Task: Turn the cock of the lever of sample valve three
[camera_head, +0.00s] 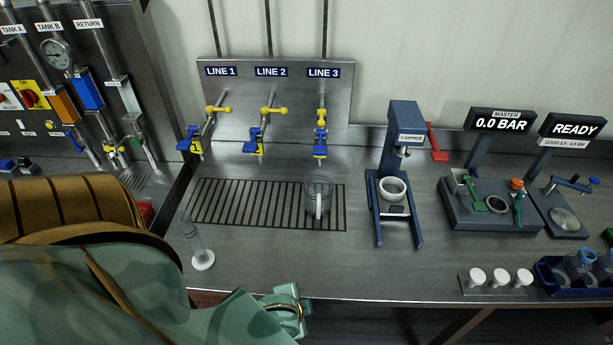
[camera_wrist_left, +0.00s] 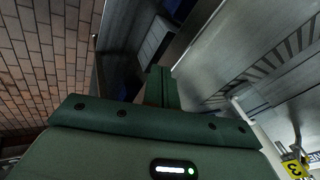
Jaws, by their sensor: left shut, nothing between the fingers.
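The line 3 valve (camera_head: 321,130) hangs on the steel back panel under the "LINE 3" label. It has a yellow handle at the top and a blue and yellow lever part at the spout. A clear jug (camera_head: 318,196) stands under it on the drain grate (camera_head: 245,203). My left arm comes in from the lower left in the head view, well short of the valves. My left gripper (camera_wrist_left: 159,86) shows in the left wrist view, shut and empty, apart from the valves. My right gripper is in neither view.
Similar line 1 (camera_head: 207,128) and line 2 (camera_head: 261,130) valves hang to the left. A clear cylinder (camera_head: 198,248) stands at the bench's front left. A blue capper (camera_head: 399,170) stands to the right. The bench between grate and front edge is mostly clear.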

